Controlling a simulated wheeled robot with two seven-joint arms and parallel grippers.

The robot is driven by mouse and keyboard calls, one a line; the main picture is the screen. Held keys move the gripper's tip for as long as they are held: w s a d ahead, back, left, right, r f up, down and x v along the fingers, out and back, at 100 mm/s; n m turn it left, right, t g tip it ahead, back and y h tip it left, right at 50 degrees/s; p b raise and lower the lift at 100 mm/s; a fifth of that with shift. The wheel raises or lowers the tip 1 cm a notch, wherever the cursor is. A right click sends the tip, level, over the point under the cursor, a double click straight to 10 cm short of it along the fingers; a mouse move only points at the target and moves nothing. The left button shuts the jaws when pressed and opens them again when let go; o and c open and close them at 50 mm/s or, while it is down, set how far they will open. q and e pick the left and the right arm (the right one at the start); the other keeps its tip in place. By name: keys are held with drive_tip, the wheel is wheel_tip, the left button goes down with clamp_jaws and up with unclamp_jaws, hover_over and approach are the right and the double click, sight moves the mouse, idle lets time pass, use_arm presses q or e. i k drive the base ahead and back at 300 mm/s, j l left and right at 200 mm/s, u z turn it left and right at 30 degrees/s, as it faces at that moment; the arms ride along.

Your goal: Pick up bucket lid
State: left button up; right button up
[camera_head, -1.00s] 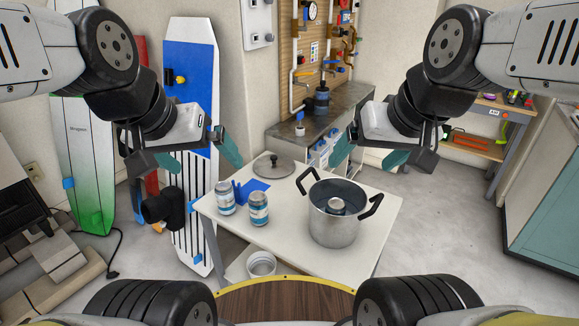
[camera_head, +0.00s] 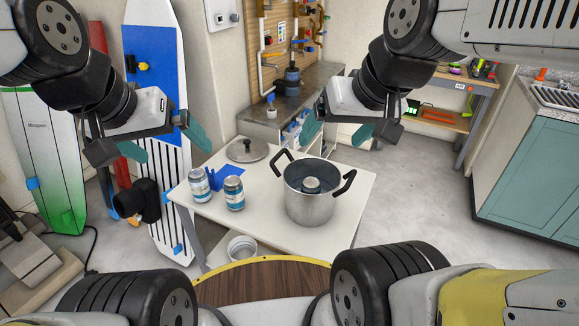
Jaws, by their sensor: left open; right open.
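A round grey metal lid (camera_head: 247,151) with a dark knob lies flat at the back left of the white table (camera_head: 268,215). A steel pot (camera_head: 310,196) with two black handles stands on the table to the right of the lid; a round metal piece shows inside it. My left gripper (camera_head: 166,148) is open and empty, in the air to the left of the lid. My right gripper (camera_head: 342,136) is open and empty, in the air above and behind the pot. Neither gripper touches anything.
A white bucket (camera_head: 242,248) sits below the table. A round wooden stool top (camera_head: 262,280) is in front.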

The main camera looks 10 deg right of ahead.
sight(248, 150)
drive_tip(key=i+j, duration=0.2)
drive_tip(key=j, duration=0.15)
drive_tip(key=i+j+z, duration=0.1)
drive_tip(key=i+j, duration=0.15)
drive_tip(key=j, duration=0.15)
drive_tip(key=i+j, duration=0.2)
drive_tip(key=j, duration=0.15)
drive_tip(key=i+j+z, duration=0.1)
drive_tip(key=j, duration=0.3)
drive_tip(key=i+j, duration=0.25)
drive_tip(key=j, duration=0.15)
drive_tip(key=i+j+z, duration=0.1)
drive_tip(key=j, duration=0.3)
drive_tip(key=i, duration=0.1)
